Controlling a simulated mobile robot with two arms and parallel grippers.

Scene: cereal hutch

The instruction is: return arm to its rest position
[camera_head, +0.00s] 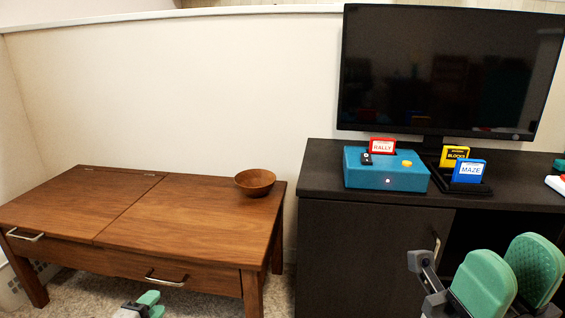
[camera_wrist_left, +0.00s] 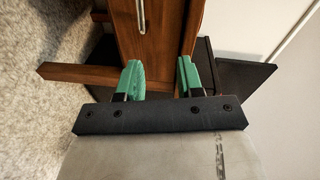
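My left gripper (camera_head: 149,299) is low in front of the wooden table in the head view. In the left wrist view my left gripper (camera_wrist_left: 160,76) shows two green fingers spread apart with nothing held between them. Beyond those fingers is the wooden table (camera_wrist_left: 155,40). My right gripper (camera_head: 510,275) is large and close at the lower right of the head view, in front of the dark cabinet. Its two green pads stand apart with a gap and no object visible between them.
The wooden table (camera_head: 185,215) bears a brown bowl (camera_head: 255,182). The dark cabinet (camera_head: 365,245) bears a blue console (camera_head: 387,176) with a red RALLY cartridge (camera_head: 382,146), yellow and blue MAZE (camera_head: 468,171) cartridges in a holder, and a black screen (camera_head: 445,70). Carpet lies below.

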